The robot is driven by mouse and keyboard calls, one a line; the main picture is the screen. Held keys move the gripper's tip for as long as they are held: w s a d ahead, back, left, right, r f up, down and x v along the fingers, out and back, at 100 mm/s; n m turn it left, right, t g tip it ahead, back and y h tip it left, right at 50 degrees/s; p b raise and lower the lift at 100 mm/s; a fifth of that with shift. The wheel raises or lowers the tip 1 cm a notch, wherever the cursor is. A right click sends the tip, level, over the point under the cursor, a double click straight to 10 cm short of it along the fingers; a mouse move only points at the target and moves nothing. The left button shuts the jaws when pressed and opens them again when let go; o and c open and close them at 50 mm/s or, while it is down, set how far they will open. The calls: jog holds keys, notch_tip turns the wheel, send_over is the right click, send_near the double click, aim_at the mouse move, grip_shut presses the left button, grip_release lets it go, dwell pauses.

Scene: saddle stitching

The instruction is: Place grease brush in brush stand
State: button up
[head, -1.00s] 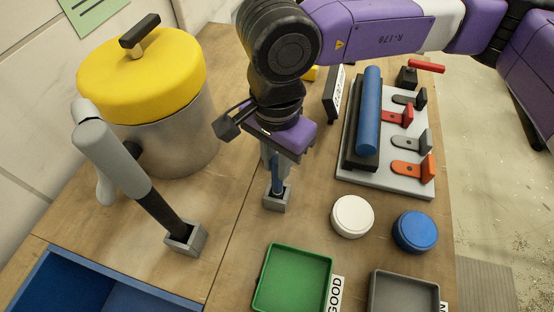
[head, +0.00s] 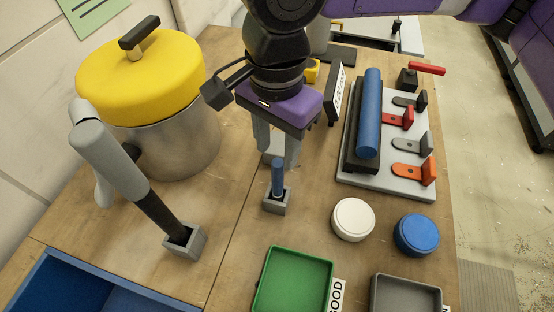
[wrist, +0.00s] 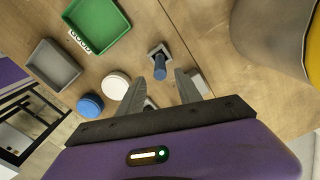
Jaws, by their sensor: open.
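The grease brush, seen as a blue handle (head: 278,178), stands upright in a small grey square brush stand (head: 276,204) on the wooden bench. Its lower end is hidden inside the stand. The blue handle (wrist: 160,69) and the stand (wrist: 154,49) also show in the wrist view. My gripper (head: 277,157) is open and empty, just above and behind the handle in the head view. In the wrist view its two fingers (wrist: 160,80) are spread apart, with the handle showing beyond the gap between them.
A yellow-lidded pot (head: 150,78) and a grey tool in a holder (head: 187,241) stand to the left. A clamp fixture (head: 385,178) is at right. White (head: 353,219) and blue (head: 416,234) round lids and a green tray (head: 293,282) are in front.

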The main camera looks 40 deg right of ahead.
notch_tip(320, 180, up, 7)
jog(key=shift+f, duration=0.2)
dwell(0.5)
